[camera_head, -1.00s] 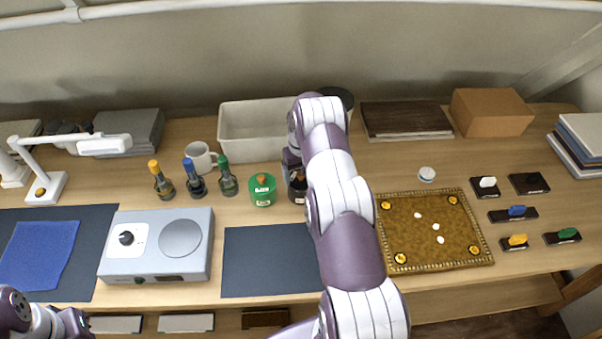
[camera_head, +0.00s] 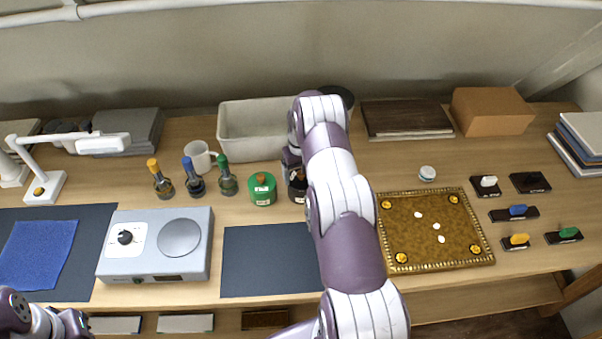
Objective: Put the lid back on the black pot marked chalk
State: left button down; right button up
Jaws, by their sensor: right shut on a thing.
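The black pot (camera_head: 298,190) stands on the table right of the green pot, with a bit of pale label showing. My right arm covers its right side. My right gripper (camera_head: 291,164) points down right over the pot, shut on what appears to be the pot's lid. The lid is hidden by the gripper and arm, so I cannot tell whether it touches the rim. My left gripper (camera_head: 50,322) is in the bottom left corner, partly cut off, away from the pots; its fingers are not clear.
Close left of the black pot is a green pot (camera_head: 262,190) with an orange knob, then several stoppered bottles (camera_head: 228,181). A white bin (camera_head: 250,139) stands behind. A dark mat (camera_head: 262,262) lies in front, clear. A gilt tray (camera_head: 415,252) is at right.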

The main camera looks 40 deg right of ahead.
dwell(0.4)
jog(key=shift+f+b, duration=0.15)
jog(key=shift+b, duration=0.2)
dwell(0.6)
jog(key=o, duration=0.8)
jog(key=shift+r+p, duration=1.65)
jog(key=shift+r, duration=1.85)
